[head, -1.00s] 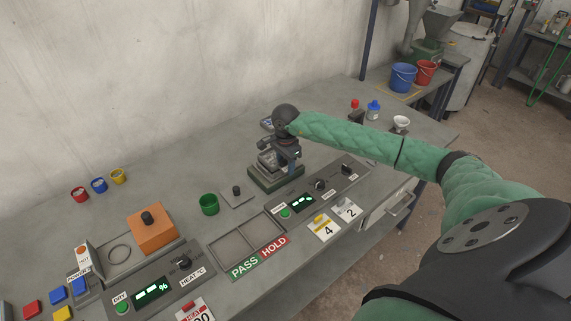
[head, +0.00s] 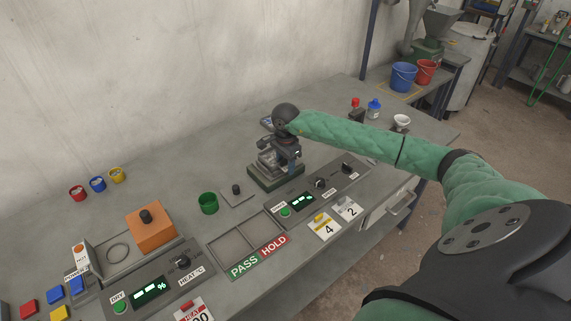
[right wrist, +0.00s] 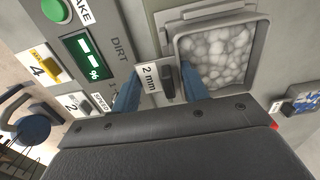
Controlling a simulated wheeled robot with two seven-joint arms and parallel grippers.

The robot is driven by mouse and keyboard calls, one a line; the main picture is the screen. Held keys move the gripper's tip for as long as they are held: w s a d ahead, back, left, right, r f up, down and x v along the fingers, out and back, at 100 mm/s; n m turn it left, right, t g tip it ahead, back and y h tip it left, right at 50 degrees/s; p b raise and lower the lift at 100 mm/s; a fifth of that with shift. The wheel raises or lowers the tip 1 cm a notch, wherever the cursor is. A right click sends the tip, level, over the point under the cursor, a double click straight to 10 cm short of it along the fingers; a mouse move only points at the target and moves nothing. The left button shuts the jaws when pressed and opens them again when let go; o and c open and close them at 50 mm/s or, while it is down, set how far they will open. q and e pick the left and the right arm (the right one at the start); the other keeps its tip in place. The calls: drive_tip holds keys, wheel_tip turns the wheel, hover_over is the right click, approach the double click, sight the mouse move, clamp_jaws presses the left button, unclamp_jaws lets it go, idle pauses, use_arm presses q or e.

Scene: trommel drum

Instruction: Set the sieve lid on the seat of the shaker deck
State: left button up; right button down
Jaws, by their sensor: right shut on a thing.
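The shaker deck (head: 277,181) is the green-based unit on the bench, with grey parts on top. My right gripper (head: 291,160) is right over it and partly hides its seat. In the right wrist view its blue fingers (right wrist: 160,92) are either side of the dark handle of a square grey sieve (right wrist: 178,58), labelled "2 mm" and filled with white round pieces. The gripper is shut on this handle. Whether the sieve rests on the deck or hangs just above it is hard to tell. A flat grey plate with a black knob, apparently the sieve lid (head: 243,199), lies on the bench left of the deck.
A green cup (head: 208,204) stands beside the lid. A control panel (head: 322,185) and a two-part PASS/HOLD tray (head: 226,247) lie in front. An orange block (head: 151,231) stands farther left. The bench behind the lid is clear.

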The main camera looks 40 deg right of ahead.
drive_tip(key=shift+c, duration=0.6)
unclamp_jaws()
drive_tip(key=shift+r, duration=0.15)
drive_tip(key=shift+r+p, duration=0.45)
drive_tip(key=shift+r, duration=2.9)
